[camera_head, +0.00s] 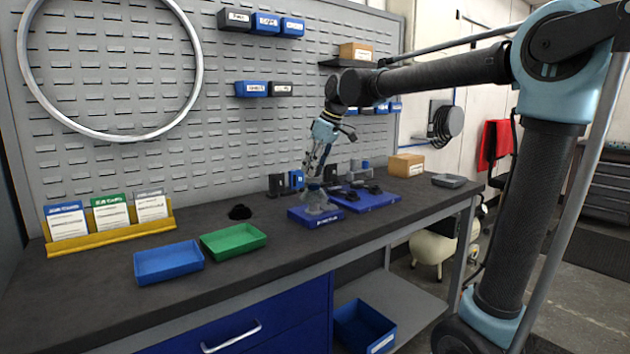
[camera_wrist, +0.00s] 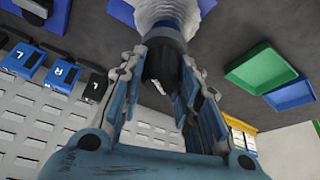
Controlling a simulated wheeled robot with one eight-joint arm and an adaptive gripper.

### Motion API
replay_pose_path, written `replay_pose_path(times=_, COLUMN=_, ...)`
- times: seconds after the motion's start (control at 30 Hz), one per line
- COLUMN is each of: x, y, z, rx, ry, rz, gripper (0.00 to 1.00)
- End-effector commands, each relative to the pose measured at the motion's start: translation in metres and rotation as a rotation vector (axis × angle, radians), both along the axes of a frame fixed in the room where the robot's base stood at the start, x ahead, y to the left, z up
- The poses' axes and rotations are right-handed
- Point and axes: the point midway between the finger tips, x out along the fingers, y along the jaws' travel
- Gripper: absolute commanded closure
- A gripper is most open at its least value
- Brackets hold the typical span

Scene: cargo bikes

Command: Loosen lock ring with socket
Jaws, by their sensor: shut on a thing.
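My gripper (camera_head: 314,174) points down over a blue fixture (camera_head: 298,216) on the workbench. A grey, ribbed, cone-like part (camera_head: 316,204) stands on that fixture. In the wrist view my gripper (camera_wrist: 160,68) is shut on a dark cylindrical socket (camera_wrist: 157,76), one finger on each side. The socket lines up with the ribbed part (camera_wrist: 172,12), and a dark blue band shows between them. I cannot tell whether the socket is seated on the lock ring. The lock ring itself is hidden.
A blue tray (camera_head: 357,200) with dark parts lies right of the fixture. Holders marked L and R (camera_wrist: 62,72) stand close by. A green bin (camera_head: 233,241) and a blue bin (camera_head: 168,263) sit left. The bench front is clear.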

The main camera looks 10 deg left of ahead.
Motion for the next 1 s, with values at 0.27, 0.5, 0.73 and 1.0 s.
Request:
replay_pose_path(times=0.27, x=0.0, y=0.0, z=-0.004, rx=0.0, ry=0.0, rz=0.0, gripper=1.0)
replay_pose_path(times=0.5, x=0.0, y=0.0, z=-0.006, rx=0.0, ry=0.0, rz=0.0, gripper=1.0)
replay_pose_path(times=0.73, x=0.0, y=0.0, z=-0.009, rx=0.0, ry=0.0, rz=0.0, gripper=1.0)
replay_pose_path(times=1.0, x=0.0, y=0.0, z=-0.012, rx=0.0, ry=0.0, rz=0.0, gripper=1.0)
